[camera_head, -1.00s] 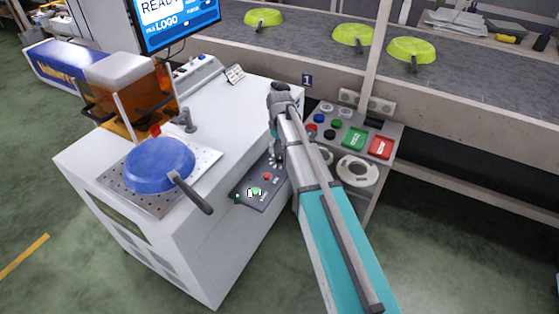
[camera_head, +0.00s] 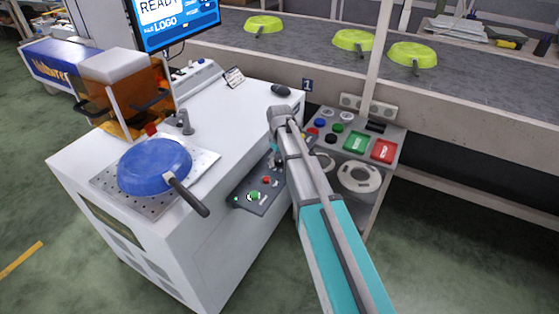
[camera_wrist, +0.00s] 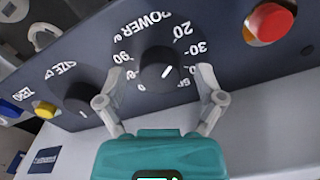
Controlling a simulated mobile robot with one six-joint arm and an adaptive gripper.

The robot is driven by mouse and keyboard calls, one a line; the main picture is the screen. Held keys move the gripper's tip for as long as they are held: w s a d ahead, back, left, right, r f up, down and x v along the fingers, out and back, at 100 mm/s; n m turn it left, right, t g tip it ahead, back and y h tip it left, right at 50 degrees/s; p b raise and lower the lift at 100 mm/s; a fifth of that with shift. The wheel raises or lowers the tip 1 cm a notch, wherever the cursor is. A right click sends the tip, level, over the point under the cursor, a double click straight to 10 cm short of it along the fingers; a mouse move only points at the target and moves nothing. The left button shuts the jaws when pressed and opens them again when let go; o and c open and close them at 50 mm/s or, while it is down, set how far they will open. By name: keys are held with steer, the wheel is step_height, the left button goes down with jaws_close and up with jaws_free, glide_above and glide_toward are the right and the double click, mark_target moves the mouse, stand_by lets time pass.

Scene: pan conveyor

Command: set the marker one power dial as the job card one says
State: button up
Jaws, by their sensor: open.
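The power dial (camera_wrist: 158,72) is a round black knob with a short white pointer line, on the marker's dark control panel (camera_wrist: 225,50). White lettering "POWER %" and numbers, including 20, 30 and 90, ring it, upside down in the wrist view. The pointer slants to the upper right; its exact value is unclear. My gripper (camera_wrist: 160,84) is open, one finger on each side of the dial, with no clear contact seen. In the head view my arm hides most of the gripper and the dial. The likely job card (camera_head: 234,77) stands on the white machine top, too small to read.
A second black dial (camera_wrist: 82,96), marked SIZE, sits left of the power dial, with a yellow button (camera_wrist: 44,109) beyond. A red button (camera_wrist: 270,22) is at the right. A blue pan (camera_head: 153,166) lies on the perforated plate. A button console (camera_head: 375,130) stands right of my arm.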

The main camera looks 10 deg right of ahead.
steer(key=c, duration=1.2)
steer(key=shift+o, duration=0.3)
steer(key=shift+m, duration=0.4)
steer(key=m, duration=2)
steer(key=shift+m, duration=0.3)
